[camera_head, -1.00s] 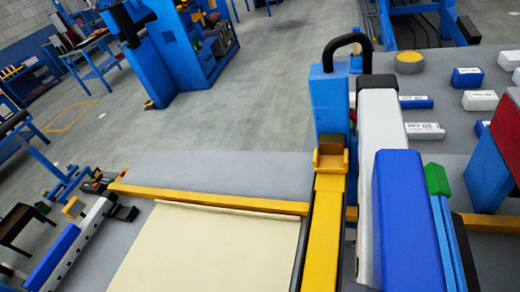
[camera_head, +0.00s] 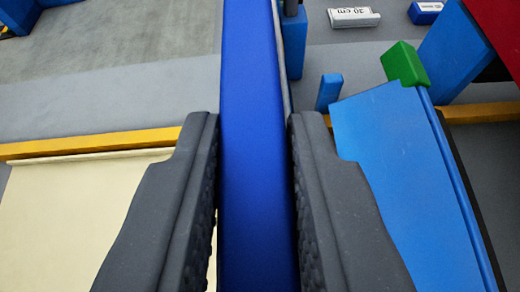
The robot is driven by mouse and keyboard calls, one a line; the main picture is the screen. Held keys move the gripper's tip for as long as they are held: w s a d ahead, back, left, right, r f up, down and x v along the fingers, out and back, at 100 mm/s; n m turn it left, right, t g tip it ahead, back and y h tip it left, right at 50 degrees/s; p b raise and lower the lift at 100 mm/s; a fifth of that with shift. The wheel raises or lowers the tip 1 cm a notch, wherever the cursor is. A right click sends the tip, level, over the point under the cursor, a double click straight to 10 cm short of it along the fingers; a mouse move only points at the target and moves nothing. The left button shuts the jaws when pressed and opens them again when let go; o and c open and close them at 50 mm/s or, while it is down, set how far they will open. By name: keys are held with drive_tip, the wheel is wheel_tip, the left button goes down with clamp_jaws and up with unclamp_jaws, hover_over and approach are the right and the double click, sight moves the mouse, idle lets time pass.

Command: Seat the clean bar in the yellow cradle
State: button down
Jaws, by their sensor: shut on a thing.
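My gripper (camera_head: 252,118) shows as two dark ridged fingers in the lower middle of the view. It is shut on a long blue bar (camera_head: 252,90). The bar runs from the top edge of the picture to the bottom edge, between the fingers. I cannot tell whether its face is clean, or whether it rests on anything below. The yellow cradle cannot be made out; the bar and fingers cover the middle of the scene.
At right are a light-blue panel (camera_head: 405,170), a green block (camera_head: 405,63) and a red panel (camera_head: 497,25).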

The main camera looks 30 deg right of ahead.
sight(264, 228)
wheel_tip(264, 228, down, 8)
drive_tip(key=b, duration=0.6)
drive_tip(key=shift+a+f, duration=0.1)
drive_tip(key=shift+f, duration=0.25)
idle(1.6)
drive_tip(key=c, duration=1.2)
unclamp_jaws()
drive_tip(key=shift+s+a, duration=0.1)
drive_tip(key=shift+s, duration=0.05)
